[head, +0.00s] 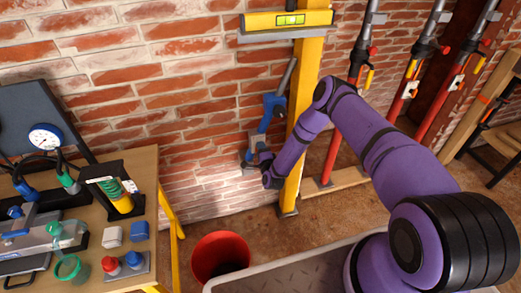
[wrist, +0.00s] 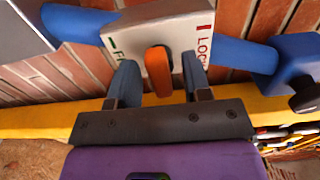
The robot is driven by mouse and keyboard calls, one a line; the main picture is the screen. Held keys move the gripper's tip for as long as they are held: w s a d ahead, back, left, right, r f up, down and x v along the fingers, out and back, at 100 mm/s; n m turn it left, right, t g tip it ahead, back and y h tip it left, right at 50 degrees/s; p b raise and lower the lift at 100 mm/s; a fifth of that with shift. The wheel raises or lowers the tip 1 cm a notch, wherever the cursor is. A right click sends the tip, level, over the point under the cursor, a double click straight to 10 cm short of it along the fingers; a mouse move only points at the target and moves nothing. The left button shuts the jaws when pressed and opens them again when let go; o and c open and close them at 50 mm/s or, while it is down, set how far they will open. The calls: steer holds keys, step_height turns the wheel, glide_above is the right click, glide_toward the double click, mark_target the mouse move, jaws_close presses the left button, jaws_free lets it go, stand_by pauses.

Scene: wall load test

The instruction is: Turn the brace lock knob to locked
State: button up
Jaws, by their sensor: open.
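In the wrist view the orange lock knob (wrist: 158,72) stands on a grey metal housing (wrist: 185,25). A green mark with partly hidden letters is on the housing's left, and a red mark with letters reading "LOCK" is on its right. The knob's long side lies roughly upright in the picture, between the two marks. My gripper (wrist: 160,80) is open, with one finger on each side of the knob and a visible gap to each. The blue brace (head: 270,110) runs along the wall in the head view; my gripper (head: 264,172) is at its lower end, where the knob is hidden.
A yellow post (head: 305,85) stands right beside the brace, with a spirit level (head: 290,19) across it. Red props (head: 345,110) stand further right. A red bucket (head: 220,257) is on the floor below. A wooden workbench (head: 140,180) with gauge and tools is at left.

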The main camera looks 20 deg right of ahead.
steer(key=shift+w, duration=0.35)
steer(key=c, duration=0.8)
steer(key=shift+o, duration=0.2)
